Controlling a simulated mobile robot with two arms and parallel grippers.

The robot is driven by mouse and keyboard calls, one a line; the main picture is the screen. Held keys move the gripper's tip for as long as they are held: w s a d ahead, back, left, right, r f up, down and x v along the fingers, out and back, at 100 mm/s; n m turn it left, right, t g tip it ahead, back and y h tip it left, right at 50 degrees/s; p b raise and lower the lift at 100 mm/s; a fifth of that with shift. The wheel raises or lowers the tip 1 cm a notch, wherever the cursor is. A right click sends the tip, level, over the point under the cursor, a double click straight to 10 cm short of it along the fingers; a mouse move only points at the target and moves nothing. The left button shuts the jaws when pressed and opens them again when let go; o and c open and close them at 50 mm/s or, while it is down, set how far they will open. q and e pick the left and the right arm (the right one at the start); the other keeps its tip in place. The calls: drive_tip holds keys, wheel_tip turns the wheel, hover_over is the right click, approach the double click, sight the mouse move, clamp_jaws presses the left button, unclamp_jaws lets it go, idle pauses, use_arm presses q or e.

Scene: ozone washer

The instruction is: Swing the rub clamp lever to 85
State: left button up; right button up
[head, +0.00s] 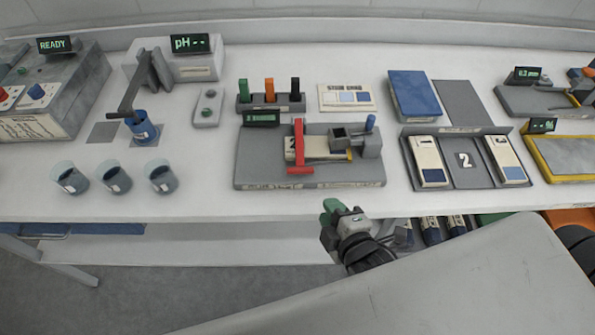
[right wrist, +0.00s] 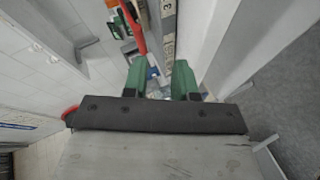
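The rub station has a grey base (head: 360,178) in the middle of the table. A red T-shaped lever (head: 299,150) crosses the pale strip on this base and stands upright in the picture. My right gripper (head: 338,208) is just in front of the table's front edge, below the station and apart from the lever. In the right wrist view its two green fingers (right wrist: 166,78) stand apart with nothing held; a red bar (right wrist: 132,25) shows beyond them. My left gripper is not in view.
A rack with green, orange and black handles (head: 270,102) stands behind the station. A tray marked 2 (head: 466,177) is to the right. Three beakers (head: 115,180) and a blue cup (head: 142,130) are to the left. White tabletop (head: 205,160) is clear left of the station.

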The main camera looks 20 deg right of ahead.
drive_tip(key=w+a+n, duration=0.1)
drive_tip(key=w, duration=0.2)
drive_tip(key=w+n+t+p, duration=0.1)
drive_tip(key=w, duration=0.3)
drive_tip(key=w+a+n+t+p, duration=0.1)
drive_tip(key=w, duration=0.2)
drive_tip(key=shift+w+a+f+y, duration=0.25)
drive_tip(key=shift+w+a+y, duration=0.05)
drive_tip(key=shift+w+y, duration=0.1)
clamp_jaws()
